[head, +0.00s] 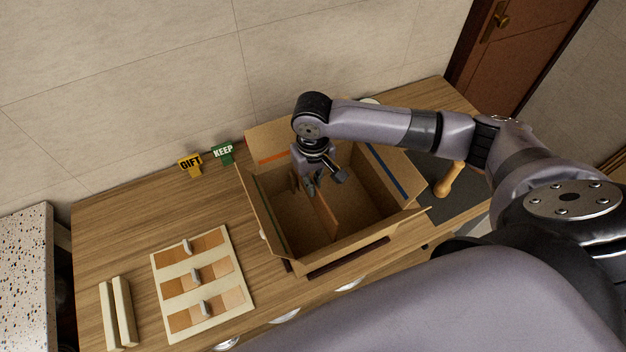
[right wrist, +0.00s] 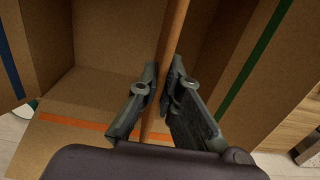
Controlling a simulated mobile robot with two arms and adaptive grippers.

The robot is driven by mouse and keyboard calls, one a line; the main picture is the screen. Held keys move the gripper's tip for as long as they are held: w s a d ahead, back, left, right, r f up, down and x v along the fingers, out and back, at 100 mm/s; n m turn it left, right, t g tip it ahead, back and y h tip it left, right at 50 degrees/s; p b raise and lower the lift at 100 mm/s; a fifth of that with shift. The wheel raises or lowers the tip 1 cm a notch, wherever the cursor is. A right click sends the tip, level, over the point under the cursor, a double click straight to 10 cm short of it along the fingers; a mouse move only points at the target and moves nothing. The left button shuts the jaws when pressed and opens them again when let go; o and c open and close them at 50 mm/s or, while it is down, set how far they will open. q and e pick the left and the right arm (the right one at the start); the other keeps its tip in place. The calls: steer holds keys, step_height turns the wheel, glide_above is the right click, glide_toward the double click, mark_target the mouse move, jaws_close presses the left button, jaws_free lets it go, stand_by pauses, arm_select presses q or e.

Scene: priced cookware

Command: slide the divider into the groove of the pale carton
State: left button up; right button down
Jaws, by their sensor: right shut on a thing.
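The open cardboard carton (head: 345,250) stands on the wooden table, its flaps spread, with an orange stripe on the far flap and a blue stripe on the right one. My right gripper (head: 323,188) reaches down into it and is shut on the divider (head: 327,216), a thin brown panel. In the right wrist view the divider (right wrist: 176,35) stands on edge between the fingers (right wrist: 163,85), with carton space on both sides. The groove is not visible, so I cannot tell how the divider's lower edge sits. My left gripper is out of view.
A board with several wood swatches and knobs (head: 246,300) lies left of the carton, beside two pale bars (head: 124,310). GIFT (head: 190,165) and KEEP (head: 223,153) signs stand behind. A wooden handle (head: 449,180) lies at the right. The table's left rear is clear.

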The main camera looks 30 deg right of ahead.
steer(key=shift+f, duration=0.1)
steer(key=shift+f, duration=1.45)
stand_by(0.5)
steer(key=shift+f+b, duration=0.45)
steer(key=shift+f, duration=1.5)
steer(key=shift+p, duration=0.5)
